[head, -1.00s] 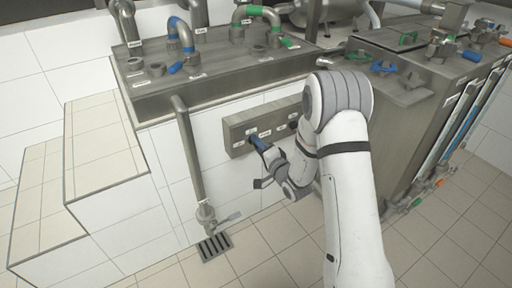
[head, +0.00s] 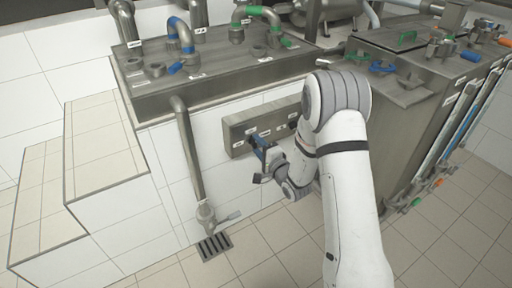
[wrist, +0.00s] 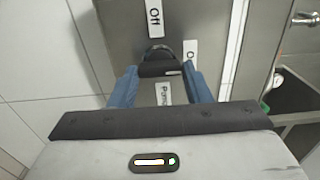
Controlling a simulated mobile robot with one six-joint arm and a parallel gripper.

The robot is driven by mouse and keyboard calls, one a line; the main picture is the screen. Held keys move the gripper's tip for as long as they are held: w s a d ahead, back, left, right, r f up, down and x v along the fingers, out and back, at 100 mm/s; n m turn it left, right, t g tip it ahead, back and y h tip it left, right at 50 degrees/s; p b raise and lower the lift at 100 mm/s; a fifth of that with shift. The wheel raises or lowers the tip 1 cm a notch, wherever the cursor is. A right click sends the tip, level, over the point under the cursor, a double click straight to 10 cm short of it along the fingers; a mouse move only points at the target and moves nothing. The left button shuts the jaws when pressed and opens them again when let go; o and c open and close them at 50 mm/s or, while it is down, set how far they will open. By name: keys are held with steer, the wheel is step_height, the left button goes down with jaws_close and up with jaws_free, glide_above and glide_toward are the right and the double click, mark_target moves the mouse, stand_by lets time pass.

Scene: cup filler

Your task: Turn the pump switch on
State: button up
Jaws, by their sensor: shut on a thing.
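The pump switch (wrist: 160,58) is a dark knob on a grey metal panel, between white labels in the wrist view. The "Off" label (wrist: 154,18) is above it, the partly hidden "On" label (wrist: 190,50) to its right, and the "Pump" label (wrist: 164,93) below. A small pale mark shows at the knob's lower right. My gripper (wrist: 160,74) has its blue fingers on both sides of the knob and is shut on it. In the head view, my gripper (head: 257,143) is at the left part of the panel (head: 236,134), and the knob is mostly hidden.
A steel tank top with pipes (head: 220,66) is above the panel. A vertical drain pipe (head: 189,150) runs down to a floor grate (head: 214,246) at left. A steel cabinet (head: 430,115) stands at right. Tiled steps (head: 105,145) are at far left.

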steer(key=o, duration=1)
steer(key=shift+f, duration=0.1)
steer(key=shift+s, duration=0.1)
steer(key=p+v, duration=0.1)
steer(key=v, duration=0.6)
steer(key=shift+s+d+p, duration=0.3)
steer(key=shift+p, duration=0.05)
